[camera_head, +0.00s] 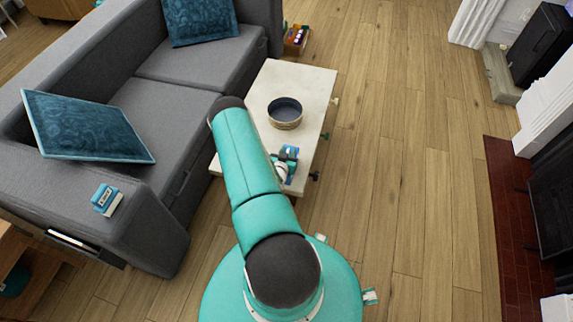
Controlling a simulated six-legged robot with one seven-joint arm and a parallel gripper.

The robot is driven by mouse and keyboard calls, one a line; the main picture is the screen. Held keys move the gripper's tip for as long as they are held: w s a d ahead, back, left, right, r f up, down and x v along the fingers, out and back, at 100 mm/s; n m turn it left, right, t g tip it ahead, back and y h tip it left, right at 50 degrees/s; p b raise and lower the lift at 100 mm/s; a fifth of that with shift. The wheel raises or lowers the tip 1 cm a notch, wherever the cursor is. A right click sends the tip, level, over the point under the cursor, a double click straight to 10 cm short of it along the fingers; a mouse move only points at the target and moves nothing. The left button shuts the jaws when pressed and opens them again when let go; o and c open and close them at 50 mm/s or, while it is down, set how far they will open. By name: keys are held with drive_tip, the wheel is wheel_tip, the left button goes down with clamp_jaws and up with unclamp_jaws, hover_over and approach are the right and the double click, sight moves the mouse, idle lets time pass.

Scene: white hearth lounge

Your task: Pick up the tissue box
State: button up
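A small blue-and-white box (106,199), which looks like the tissue box, sits on the near armrest of the grey sofa, at the left. My teal arm reaches up from the bottom middle and bends over the coffee table. My gripper (288,155) shows small beyond the arm, over the table's near right part, well to the right of the box. Small blue patches show at the gripper; I cannot tell whether they are part of it or a thing under it. Its fingers are too small and partly hidden to read.
The grey sofa (187,103) with blue cushions (85,128) fills the upper left. A dark round bowl (285,113) stands on the pale coffee table (300,84). A wooden side table (38,262) is at the lower left. Wood floor is clear to the right, towards the brick hearth (510,220).

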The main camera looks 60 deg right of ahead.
clamp_jaws()
drive_tip(key=shift+r, duration=0.1)
